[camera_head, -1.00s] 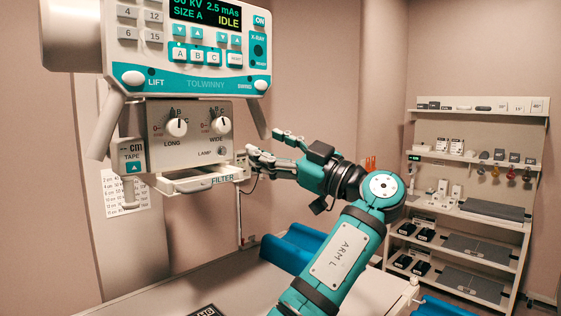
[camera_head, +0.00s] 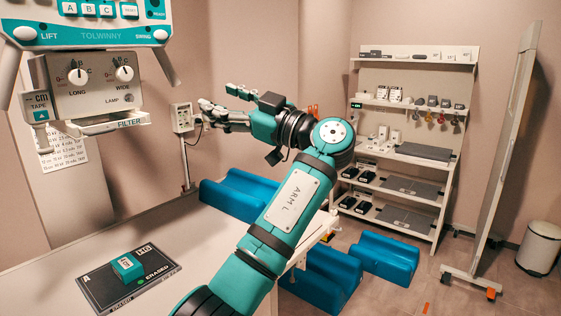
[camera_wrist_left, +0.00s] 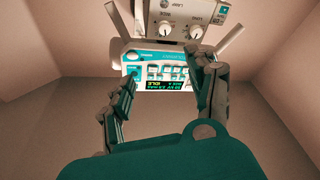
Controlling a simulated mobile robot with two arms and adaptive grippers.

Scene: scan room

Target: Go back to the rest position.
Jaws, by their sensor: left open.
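My left gripper (camera_head: 217,105) is open and empty, raised above the table to the right of the x-ray tube head. My teal left arm, marked ARM L, reaches up to it from the bottom. In the left wrist view the gripper's two fingers (camera_wrist_left: 164,92) stand wide apart with nothing between them. Behind them the x-ray control panel (camera_wrist_left: 160,70) shows upside down. In the head view this panel (camera_head: 100,35) is at the upper left, partly cut off. The filter tray (camera_head: 108,125) sits under the tube head. My right gripper is out of view.
A white table (camera_head: 60,250) carries a black cassette (camera_head: 100,290) with a teal block (camera_head: 127,266) on it. Blue supports (camera_head: 240,194) stand behind the table, others (camera_head: 385,258) on the floor. A stocked shelf (camera_head: 410,150) is at the back; a tall panel stand (camera_head: 500,150) and bin (camera_head: 540,248) are right.

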